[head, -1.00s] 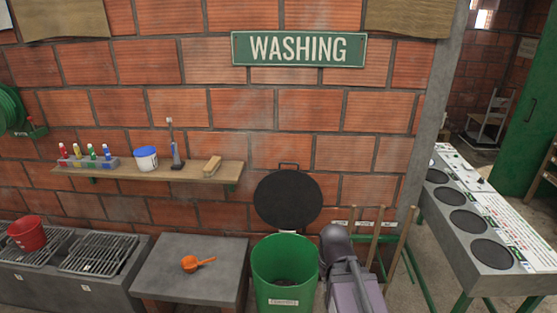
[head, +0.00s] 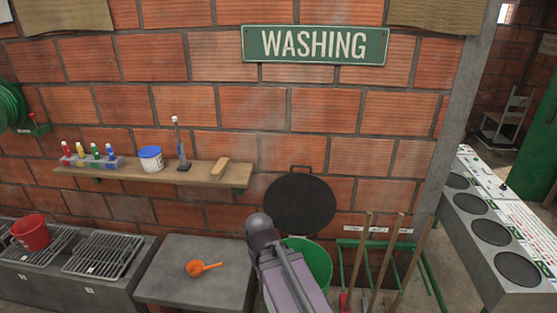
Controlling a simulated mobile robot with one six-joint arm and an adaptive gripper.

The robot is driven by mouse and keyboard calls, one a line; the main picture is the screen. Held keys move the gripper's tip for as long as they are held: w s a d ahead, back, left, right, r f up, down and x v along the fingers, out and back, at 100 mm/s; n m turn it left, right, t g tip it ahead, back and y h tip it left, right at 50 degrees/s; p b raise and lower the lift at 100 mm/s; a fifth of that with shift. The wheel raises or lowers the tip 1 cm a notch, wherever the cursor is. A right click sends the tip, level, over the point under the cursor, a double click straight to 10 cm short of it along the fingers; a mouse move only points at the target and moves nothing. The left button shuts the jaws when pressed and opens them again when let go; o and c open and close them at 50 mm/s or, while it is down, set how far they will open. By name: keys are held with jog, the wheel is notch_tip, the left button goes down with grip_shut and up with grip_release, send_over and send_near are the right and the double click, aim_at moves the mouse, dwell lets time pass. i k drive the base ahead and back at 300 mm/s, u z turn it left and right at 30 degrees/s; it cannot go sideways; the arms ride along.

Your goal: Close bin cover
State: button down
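The bin cover (head: 308,200) is a dark round disc with a small handle on its top edge. It stands open, upright against the brick wall behind the bin. The green bin (head: 318,260) is below it, its rim and inner wall partly visible. My arm rises from the bottom and covers the left and front of the bin and touches the cover's lower left edge in the picture; I cannot tell if it makes contact. My gripper itself does not show in the head view.
A grey table (head: 180,262) with an orange scoop (head: 195,268) stands left of the bin. A wooden shelf (head: 120,176) with bottles and a brush is above it. Long-handled tools (head: 383,260) lean in a green rack right of the bin. A counter with round wells (head: 490,230) is further right.

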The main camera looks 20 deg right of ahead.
aim_at(298, 204)
jog(key=z, duration=0.1)
jog(key=i, duration=1.2)
jog(key=z, duration=0.75)
